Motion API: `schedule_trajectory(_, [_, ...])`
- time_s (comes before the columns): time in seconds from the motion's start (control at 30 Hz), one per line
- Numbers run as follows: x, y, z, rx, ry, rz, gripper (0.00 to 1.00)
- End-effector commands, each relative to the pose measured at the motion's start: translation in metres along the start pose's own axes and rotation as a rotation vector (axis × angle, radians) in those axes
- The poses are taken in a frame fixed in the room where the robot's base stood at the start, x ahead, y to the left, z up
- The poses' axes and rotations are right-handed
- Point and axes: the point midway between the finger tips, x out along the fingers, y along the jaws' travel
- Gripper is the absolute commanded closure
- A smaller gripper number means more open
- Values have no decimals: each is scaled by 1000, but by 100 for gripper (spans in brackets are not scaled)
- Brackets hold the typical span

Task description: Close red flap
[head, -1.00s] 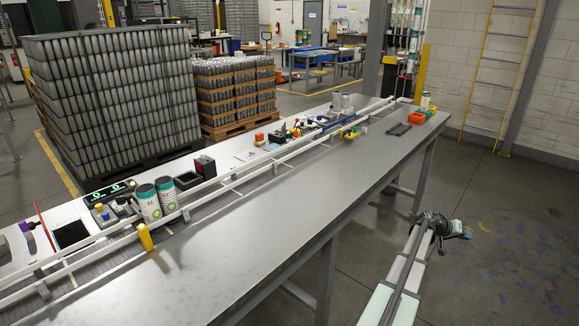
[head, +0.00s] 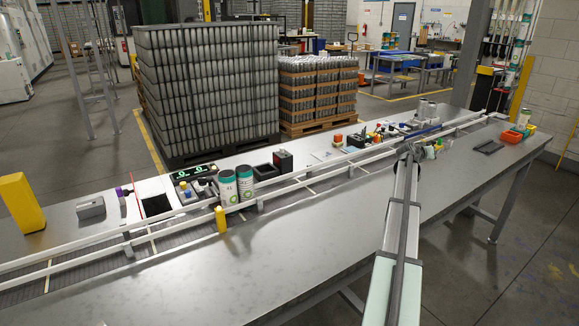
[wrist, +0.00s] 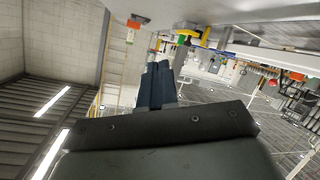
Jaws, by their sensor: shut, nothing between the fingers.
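A thin red strip (head: 123,207), probably the red flap seen nearly edge-on, stands at the left side of a dark square opening (head: 157,206) on the far side of the conveyor in the head view. A purple-tipped item (head: 119,191) is beside it. My gripper (head: 408,152) is over the right part of the table, far to the right of the red strip; its fingers are small and hard to see there. In the wrist view the dark fingers (wrist: 155,84) are together and empty. I cannot make out the flap in the wrist view.
White conveyor rails (head: 180,228) run along the table (head: 330,245). A yellow block (head: 22,203) is at far left. The table's near side is mostly clear.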

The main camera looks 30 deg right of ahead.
Motion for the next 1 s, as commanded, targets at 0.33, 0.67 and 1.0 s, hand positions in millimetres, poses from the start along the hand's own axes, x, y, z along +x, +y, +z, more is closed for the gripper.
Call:
schedule_trajectory(0.33, [-106, -167, -68, -23, 18, -141, 100])
schedule_trajectory(0.67, [-234, -304, -111, -52, 27, -271, 100])
schedule_trajectory(1.0, [-390, -423, -133, -93, 32, -401, 100])
